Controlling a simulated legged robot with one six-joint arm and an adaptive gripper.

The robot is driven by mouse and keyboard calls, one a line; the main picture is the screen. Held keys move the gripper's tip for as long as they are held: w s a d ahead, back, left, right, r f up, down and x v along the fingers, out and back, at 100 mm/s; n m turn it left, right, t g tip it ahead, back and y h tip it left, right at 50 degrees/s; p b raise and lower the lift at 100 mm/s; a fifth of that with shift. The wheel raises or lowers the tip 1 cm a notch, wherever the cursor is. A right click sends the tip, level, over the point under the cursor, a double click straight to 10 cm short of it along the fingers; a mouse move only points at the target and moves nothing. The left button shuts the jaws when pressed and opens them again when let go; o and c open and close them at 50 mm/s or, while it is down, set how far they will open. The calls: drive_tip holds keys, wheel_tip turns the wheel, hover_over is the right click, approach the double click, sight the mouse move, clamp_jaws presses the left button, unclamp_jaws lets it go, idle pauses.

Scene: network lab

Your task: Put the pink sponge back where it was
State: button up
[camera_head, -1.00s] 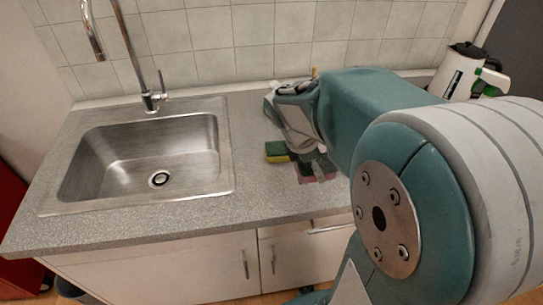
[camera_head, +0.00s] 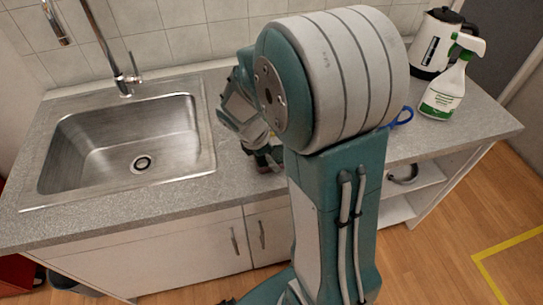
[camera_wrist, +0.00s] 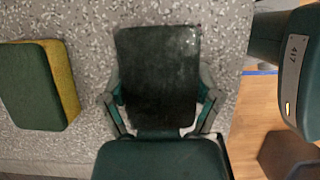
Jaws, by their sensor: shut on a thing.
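My gripper (camera_head: 262,152) is low over the counter just right of the sink, and my arm hides much of it in the head view. In the wrist view my gripper (camera_wrist: 160,112) has its two grey fingers on either side of a dark-topped block. This block, the pink sponge (camera_wrist: 157,65), shows its dark face; its pink part is hidden in the wrist view. The sponge is at or very near the counter; I cannot tell whether it touches. A green and yellow sponge (camera_wrist: 30,88) lies on the counter to its left, apart from it.
The steel sink (camera_head: 130,155) is set in the speckled grey counter (camera_head: 110,215). A spray bottle (camera_head: 447,88) and a white kettle (camera_head: 432,45) stand at the right end. A blue-handled item (camera_head: 402,117) lies right of my arm. The counter's front edge is close.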

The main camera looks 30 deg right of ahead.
drive_tip(key=o, duration=0.7)
drive_tip(key=shift+a, duration=0.1)
drive_tip(key=v, duration=1.2)
drive_tip(key=s+a+r+m+t+y, duration=0.2)
drive_tip(key=s+a+r+m+t, duration=0.1)
drive_tip(key=s+m, duration=0.4)
drive_tip(key=s+a+r+m+t+y, duration=0.2)
drive_tip(key=s+a+r+m+t, duration=0.1)
drive_tip(key=s+m, duration=0.3)
drive_tip(key=shift+s+a+m+t, duration=0.2)
drive_tip(key=shift+s+m+t, duration=0.2)
drive_tip(key=shift+m, duration=0.5)
